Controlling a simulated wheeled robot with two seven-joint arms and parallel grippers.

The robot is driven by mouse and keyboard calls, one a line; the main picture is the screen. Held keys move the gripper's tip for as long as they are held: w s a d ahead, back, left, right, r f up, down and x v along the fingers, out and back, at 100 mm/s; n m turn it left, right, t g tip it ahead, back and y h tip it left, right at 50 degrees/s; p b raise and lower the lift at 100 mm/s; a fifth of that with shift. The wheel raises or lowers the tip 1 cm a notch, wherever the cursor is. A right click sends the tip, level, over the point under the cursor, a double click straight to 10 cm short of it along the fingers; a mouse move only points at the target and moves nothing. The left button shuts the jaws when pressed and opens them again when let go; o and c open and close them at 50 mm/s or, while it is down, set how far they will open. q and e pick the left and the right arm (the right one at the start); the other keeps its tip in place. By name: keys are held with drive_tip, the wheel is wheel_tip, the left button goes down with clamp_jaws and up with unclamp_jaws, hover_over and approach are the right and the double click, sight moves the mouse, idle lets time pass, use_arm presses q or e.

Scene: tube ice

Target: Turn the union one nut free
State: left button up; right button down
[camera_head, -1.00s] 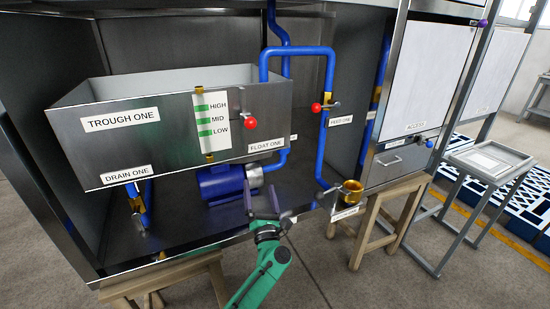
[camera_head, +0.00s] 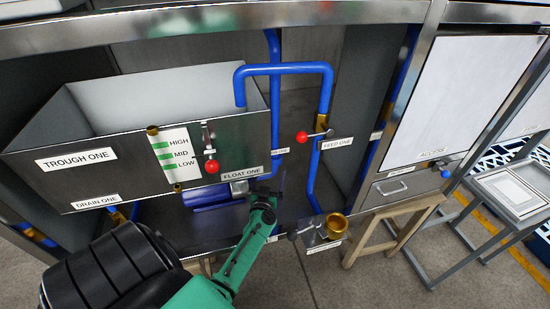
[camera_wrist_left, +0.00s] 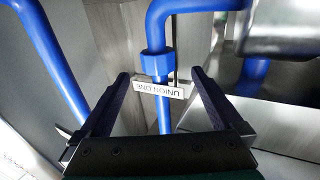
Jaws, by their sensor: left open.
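The union one nut (camera_wrist_left: 154,63) is a blue collar on a vertical blue pipe, in the left wrist view. The UNION ONE label (camera_wrist_left: 158,90) shows upside down just below it in that picture. My left gripper (camera_wrist_left: 160,76) is open, its two dark fingers on either side of the pipe in the picture, with nothing held between them. Its distance from the nut is hard to judge. In the head view my left gripper (camera_head: 268,188) is by the trough's lower right corner, its fingers partly lost against the dark background. I cannot make out the nut there. My right gripper is not in view.
The steel trough (camera_head: 225,140) stands close left of my left gripper. A red-knobbed feed valve (camera_head: 302,137) sits on the blue pipe to the right. A brass cup (camera_head: 336,224) is at the lower right.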

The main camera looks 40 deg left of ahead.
sight(273, 165)
use_arm(q)
drive_tip(key=x, duration=0.2)
drive_tip(key=b+x, duration=0.1)
drive_tip(key=x, duration=0.5)
drive_tip(key=shift+w+f+b, duration=0.1)
drive_tip(key=shift+f+b, duration=0.2)
drive_tip(key=shift+b, duration=0.05)
drive_tip(key=shift+w+r, duration=0.1)
drive_tip(key=shift+w, duration=0.05)
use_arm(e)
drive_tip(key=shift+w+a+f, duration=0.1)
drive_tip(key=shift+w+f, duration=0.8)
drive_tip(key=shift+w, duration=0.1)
use_arm(q)
drive_tip(key=shift+c, duration=0.6)
drive_tip(key=c, duration=1.2)
drive_tip(key=shift+r, duration=0.1)
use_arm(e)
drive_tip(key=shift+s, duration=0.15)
